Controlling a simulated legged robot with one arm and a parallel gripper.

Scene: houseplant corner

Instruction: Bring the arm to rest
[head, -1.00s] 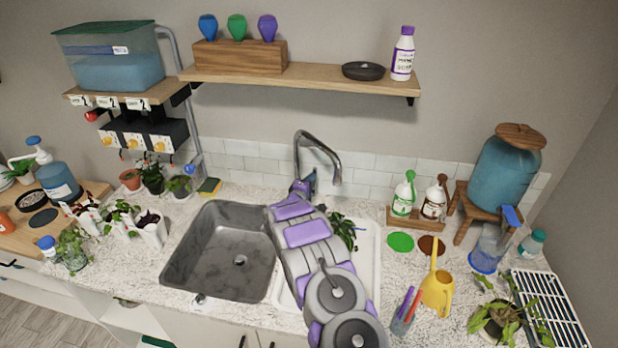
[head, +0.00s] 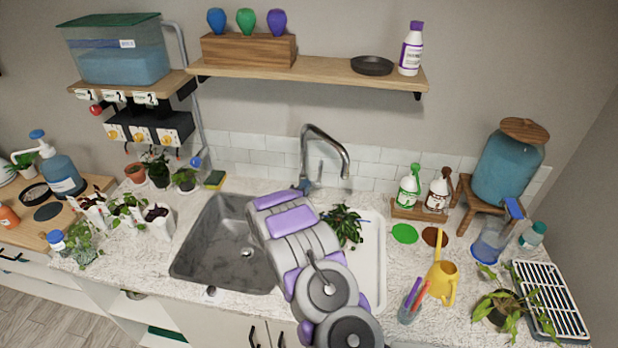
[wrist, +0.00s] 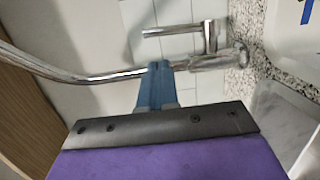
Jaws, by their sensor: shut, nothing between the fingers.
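My arm (head: 310,255) reaches up from the bottom of the head view over the right part of the grey sink (head: 205,235). It hides part of the sink and of the white drainboard (head: 374,270). In the wrist view my gripper (wrist: 158,66) has its blue fingers together with nothing between them. Its tips show in front of the chrome tap (wrist: 215,62), and I cannot tell how close they are. In the head view the tap (head: 322,150) stands behind my arm, and the gripper is mostly hidden behind the arm.
A leafy plant (head: 345,225) is right of my arm on the drainboard. A cup of pens (head: 411,308) and a yellow watering can (head: 441,280) stand farther right. A wooden shelf (head: 320,80) runs above the tap. Small potted plants line the counter at left.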

